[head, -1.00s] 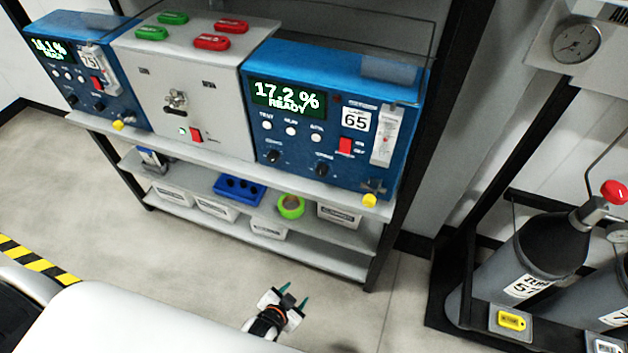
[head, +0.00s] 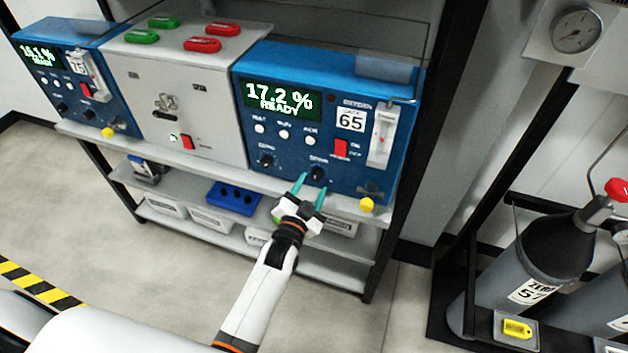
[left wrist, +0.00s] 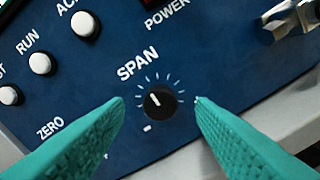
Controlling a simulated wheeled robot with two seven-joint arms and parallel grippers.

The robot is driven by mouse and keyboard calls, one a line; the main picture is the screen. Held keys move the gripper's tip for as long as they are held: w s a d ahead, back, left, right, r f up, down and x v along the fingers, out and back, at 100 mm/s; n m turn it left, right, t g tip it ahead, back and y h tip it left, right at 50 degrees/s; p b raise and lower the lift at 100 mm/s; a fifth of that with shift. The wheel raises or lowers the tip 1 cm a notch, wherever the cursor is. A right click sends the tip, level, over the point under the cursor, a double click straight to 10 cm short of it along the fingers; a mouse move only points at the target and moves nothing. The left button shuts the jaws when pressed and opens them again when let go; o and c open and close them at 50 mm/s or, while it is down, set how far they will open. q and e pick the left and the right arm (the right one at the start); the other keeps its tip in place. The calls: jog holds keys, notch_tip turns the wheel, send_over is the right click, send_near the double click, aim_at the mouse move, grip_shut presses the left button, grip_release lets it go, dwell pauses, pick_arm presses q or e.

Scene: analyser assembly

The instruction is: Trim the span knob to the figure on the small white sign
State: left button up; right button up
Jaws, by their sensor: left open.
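The span knob (head: 318,174) is a small black dial low on the front of the right blue analyser (head: 378,172). The left wrist view shows the span knob (left wrist: 160,101) under the word SPAN, its white pointer line tilted up and to the left within a ring of tick marks. My left gripper (head: 311,187) is open in front of it. In the left wrist view its teal fingertips (left wrist: 159,103) stand either side of the knob, apart from it. The analyser's display (head: 281,98) reads 17.2 % READY. My right gripper is out of view.
A grey cabinet (head: 180,85) and another blue analyser (head: 62,70) stand to the left on the same shelf. A yellow knob (head: 367,205) sits at the analyser's lower right. Bins (head: 211,220) are below. Gas cylinders (head: 528,260) stand right. The floor in front is clear.

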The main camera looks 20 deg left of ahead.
aim_at(317, 175)
pick_arm(q)
jog(key=shift+w, duration=1.4)
jog(key=shift+c, duration=0.5)
jog(key=c, duration=0.9)
jog(key=shift+o, duration=0.2)
jog(key=shift+n, duration=0.3)
